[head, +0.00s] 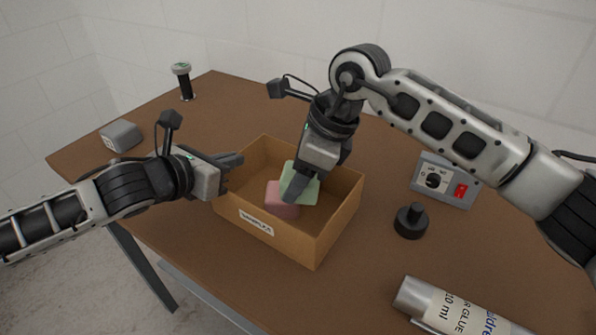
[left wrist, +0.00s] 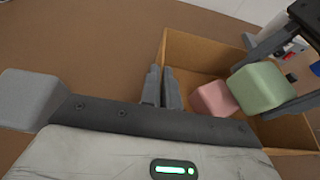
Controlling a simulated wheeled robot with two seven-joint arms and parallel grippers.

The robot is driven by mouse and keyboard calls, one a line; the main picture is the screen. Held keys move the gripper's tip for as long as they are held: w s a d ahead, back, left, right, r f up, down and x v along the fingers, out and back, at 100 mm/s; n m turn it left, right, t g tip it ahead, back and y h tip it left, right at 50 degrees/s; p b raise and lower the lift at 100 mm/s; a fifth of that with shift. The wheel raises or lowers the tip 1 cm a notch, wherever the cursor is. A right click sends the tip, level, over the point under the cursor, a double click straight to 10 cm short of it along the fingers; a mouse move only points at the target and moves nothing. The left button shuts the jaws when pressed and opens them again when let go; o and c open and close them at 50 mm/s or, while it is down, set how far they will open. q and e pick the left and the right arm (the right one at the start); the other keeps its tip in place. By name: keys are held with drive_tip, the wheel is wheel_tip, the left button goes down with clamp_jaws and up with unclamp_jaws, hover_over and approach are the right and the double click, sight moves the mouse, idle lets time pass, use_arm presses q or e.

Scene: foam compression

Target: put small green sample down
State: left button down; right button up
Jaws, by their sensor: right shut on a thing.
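The small green sample (head: 312,184) is a pale green foam block. My right gripper (head: 297,190) is shut on it inside the open cardboard box (head: 336,222). The left wrist view shows the green sample (left wrist: 262,88) between the right gripper's fingers (left wrist: 276,72). It is beside and partly over a pink sample (head: 281,204), which lies in the box; I cannot tell whether they touch. The green sample's underside is hidden. My left gripper (head: 233,161) is shut and empty at the box's left wall, its fingertips together in the left wrist view (left wrist: 162,88).
A grey block (head: 121,136) and a black post with a pale top (head: 183,82) stand at the back left. A black knob-like weight (head: 411,221), a control box with a red switch (head: 446,181) and a glue tube (head: 455,306) are right of the box.

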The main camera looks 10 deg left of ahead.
drive_tip(key=shift+f, duration=0.6)
drive_tip(key=o, duration=0.9)
drive_tip(key=shift+o, duration=0.2)
drive_tip(key=shift+r, duration=0.1)
drive_tip(key=shift+r, duration=0.2)
drive_tip(key=v, duration=1.2)
drive_tip(key=shift+r, duration=0.35)
